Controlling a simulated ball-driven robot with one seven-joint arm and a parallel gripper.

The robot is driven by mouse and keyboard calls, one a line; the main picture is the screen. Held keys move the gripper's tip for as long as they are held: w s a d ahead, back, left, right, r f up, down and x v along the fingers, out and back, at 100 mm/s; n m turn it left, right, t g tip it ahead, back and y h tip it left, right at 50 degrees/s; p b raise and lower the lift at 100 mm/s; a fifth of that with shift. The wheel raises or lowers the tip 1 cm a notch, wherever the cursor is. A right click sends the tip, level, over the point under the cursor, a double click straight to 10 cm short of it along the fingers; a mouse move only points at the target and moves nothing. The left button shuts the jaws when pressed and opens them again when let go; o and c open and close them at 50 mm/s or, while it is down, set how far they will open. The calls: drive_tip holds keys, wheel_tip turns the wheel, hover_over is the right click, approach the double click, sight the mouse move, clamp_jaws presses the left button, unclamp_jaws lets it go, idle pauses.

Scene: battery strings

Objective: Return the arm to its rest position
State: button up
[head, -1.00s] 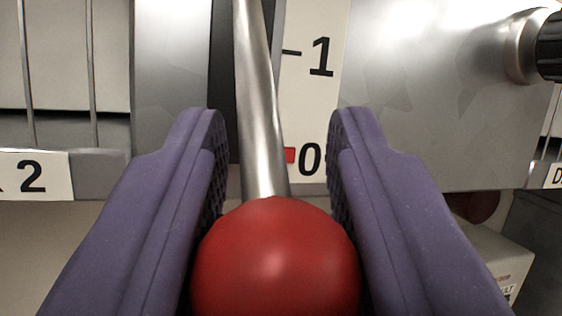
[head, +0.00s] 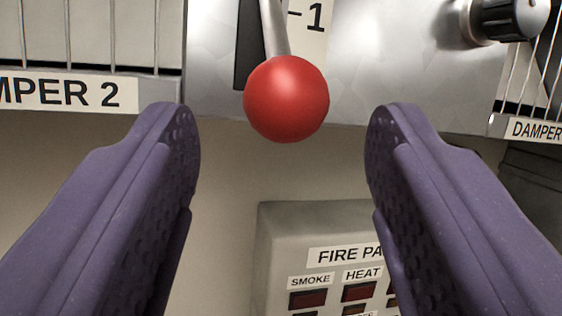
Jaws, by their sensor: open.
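My gripper (head: 283,115) shows in the head view as two purple padded fingers, spread wide with nothing between the pads. A lever with a red ball knob (head: 286,98) hangs from a grey metal panel (head: 400,65) ahead of the fingers. The knob appears in the gap between the fingertips, apart from both. The lever's metal rod (head: 273,28) runs up out of the picture beside a dark slot, and part of a scale with "-1" shows next to it.
A grey fire panel box (head: 285,225) with small dark red indicators is below, partly hidden by the right finger. A black knob (head: 507,18) juts out at the upper right. Damper labels (head: 70,93) and barred grilles flank the lever panel. Bare beige wall lies below left.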

drive_tip(key=shift+s+f, duration=0.3)
drive_tip(key=shift+s, duration=0.2)
drive_tip(key=s+f+m+g+h+b, duration=0.2)
drive_tip(key=s+f+g+b, duration=0.5)
drive_tip(key=s+b, duration=0.5)
drive_tip(key=shift+s+f+b, duration=0.3)
drive_tip(key=shift+s+f, duration=0.3)
drive_tip(key=shift+f, duration=0.05)
idle(1.2)
idle(1.0)
